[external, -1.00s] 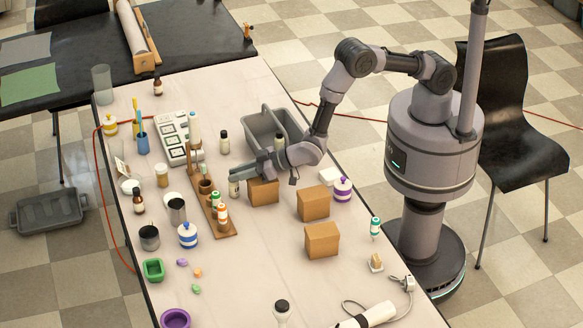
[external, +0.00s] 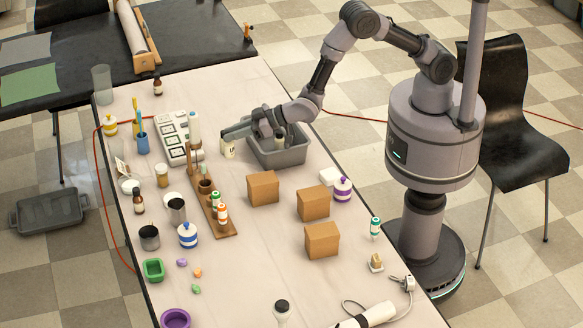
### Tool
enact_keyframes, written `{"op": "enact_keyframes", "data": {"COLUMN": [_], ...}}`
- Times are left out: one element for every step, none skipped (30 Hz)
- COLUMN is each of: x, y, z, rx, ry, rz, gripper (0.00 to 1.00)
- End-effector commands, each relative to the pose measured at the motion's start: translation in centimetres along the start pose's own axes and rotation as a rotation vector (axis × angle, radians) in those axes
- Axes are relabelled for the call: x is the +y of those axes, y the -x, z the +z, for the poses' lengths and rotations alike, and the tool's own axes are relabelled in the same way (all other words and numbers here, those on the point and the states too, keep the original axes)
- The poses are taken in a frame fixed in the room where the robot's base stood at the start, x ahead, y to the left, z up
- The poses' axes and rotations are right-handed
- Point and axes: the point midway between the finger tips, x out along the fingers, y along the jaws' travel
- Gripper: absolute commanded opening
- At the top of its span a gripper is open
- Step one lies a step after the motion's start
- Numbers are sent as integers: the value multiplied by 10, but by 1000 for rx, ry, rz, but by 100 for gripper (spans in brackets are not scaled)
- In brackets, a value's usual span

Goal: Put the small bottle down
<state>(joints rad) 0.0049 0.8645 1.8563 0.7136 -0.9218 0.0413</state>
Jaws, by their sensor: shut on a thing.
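My gripper (external: 228,136) is shut on a small pale bottle (external: 228,150), at the left side of the grey bin. The bottle hangs upright below the fingers, and its top is hidden by them. I cannot tell whether its base touches the table (external: 262,225) or is a little above it. Another small bottle (external: 280,140) shows inside the grey bin (external: 278,160), partly behind my wrist.
The white keypad-like tray (external: 172,140) and a wooden rack (external: 217,215) with small bottles stand to the left. Several brown boxes (external: 263,189) stand to the front right. Bare table lies between the rack and the boxes.

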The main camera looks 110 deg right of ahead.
Motion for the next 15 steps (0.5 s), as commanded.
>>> {"op": "enact_keyframes", "data": {"x": [27, 42, 62, 78, 94, 115, 131, 146, 165, 178, 189, 201, 208, 213, 219], "y": [0, 1, 4, 6, 10, 17, 23, 31, 43, 53, 64, 79, 89, 99, 111], "z": [-8, -12, -16, -17, -19, -20, -20, -19, -17, -14, -12, -7, -4, 0, 3], "rx": [0, 0, 0, -1, -1, -1, -3, -2, -3, -3, -2, -3, -2, -1, -1], "ry": [2, 7, 12, 17, 21, 30, 37, 44, 55, 63, 71, 82, 89, 97, 105], "rz": [-3, -13, -27, -39, -52, -73, -90, -109, -136, -157, -178, -206, -224, -242, -262], "gripper": [0, 0, 0, 0, 0, 0, 0, 0, 0, 0, 0, 0, 0, 0, 0]}}
